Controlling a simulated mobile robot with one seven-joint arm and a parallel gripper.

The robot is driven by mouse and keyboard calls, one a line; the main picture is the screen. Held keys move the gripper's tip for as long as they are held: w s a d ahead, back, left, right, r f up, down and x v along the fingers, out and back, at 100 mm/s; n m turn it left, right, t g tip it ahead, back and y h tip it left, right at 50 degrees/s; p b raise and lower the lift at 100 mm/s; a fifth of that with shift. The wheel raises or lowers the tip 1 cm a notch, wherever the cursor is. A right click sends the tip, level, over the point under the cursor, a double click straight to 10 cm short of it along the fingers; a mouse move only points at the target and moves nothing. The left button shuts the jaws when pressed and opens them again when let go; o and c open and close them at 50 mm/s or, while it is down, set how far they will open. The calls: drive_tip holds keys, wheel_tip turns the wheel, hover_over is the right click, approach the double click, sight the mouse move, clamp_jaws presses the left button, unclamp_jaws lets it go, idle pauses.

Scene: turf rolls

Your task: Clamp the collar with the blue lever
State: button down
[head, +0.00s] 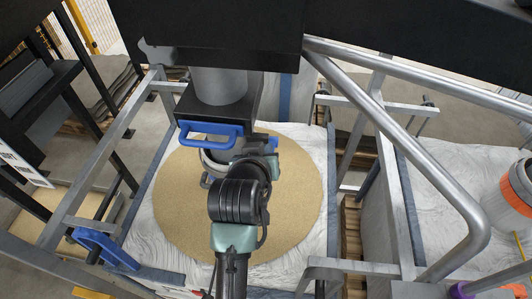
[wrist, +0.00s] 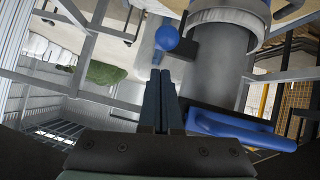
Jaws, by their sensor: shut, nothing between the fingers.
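The blue lever (wrist: 167,39) shows in the wrist view as a round blue knob on a short stem, beside the collar. The collar (wrist: 230,14) is a pale grey ring around a thick grey column (wrist: 217,62). In the head view the column (head: 220,86) stands at upper centre and part of the collar (head: 216,160) shows below it, half hidden by my arm. My gripper (wrist: 160,76) is shut and empty, its fingertips just short of the knob; I cannot tell whether they touch. In the head view my arm hides the fingers.
A blue handle (head: 210,133) juts from the black block on the column and also shows in the wrist view (wrist: 240,130). A tan round disc (head: 285,205) lies below on white wrapping. Metal rails (head: 440,170) flank the right; a blue bracket (head: 103,247) sits lower left.

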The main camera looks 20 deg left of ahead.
drive_tip(key=shift+s+d+f, duration=0.25)
drive_tip(key=shift+s+f, duration=0.05)
drive_tip(key=shift+f, duration=0.4)
drive_tip(key=shift+f, duration=0.15)
drive_tip(key=shift+s+f+b, duration=0.1)
drive_tip(key=shift+f+b, duration=0.2)
drive_tip(key=shift+b, duration=0.4)
drive_tip(key=shift+s+t+b, duration=0.1)
drive_tip(key=shift+t+b, duration=0.2)
drive_tip(key=shift+b, duration=0.05)
